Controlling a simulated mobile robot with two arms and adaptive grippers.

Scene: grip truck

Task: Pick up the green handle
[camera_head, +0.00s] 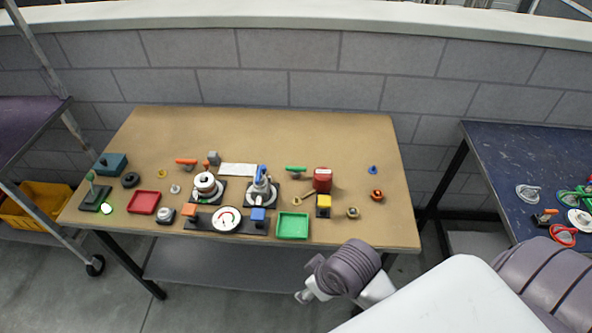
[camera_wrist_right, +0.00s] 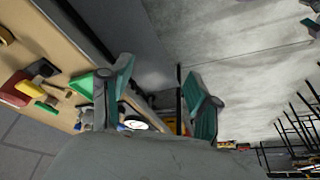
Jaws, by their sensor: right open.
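The green handle (camera_head: 296,169) lies flat on the tan table, right of centre, behind the green tray and left of the red cylinder. In the right wrist view a small green bar (camera_wrist_right: 47,107) beside the red cylinder looks like the same handle. My right gripper (camera_wrist_right: 160,68) is open, with its two teal fingers spread apart and nothing between them. In the head view my right arm comes in at the lower right, in front of the table's front edge and well apart from the handle. My left gripper is not in view.
A green tray (camera_head: 293,226), a red tray (camera_head: 144,202), a red cylinder (camera_head: 322,179), a blue-handled valve (camera_head: 261,181) and an orange handle (camera_head: 186,161) share the table (camera_head: 300,125). Its back strip is clear. A dark table (camera_head: 500,160) stands at right.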

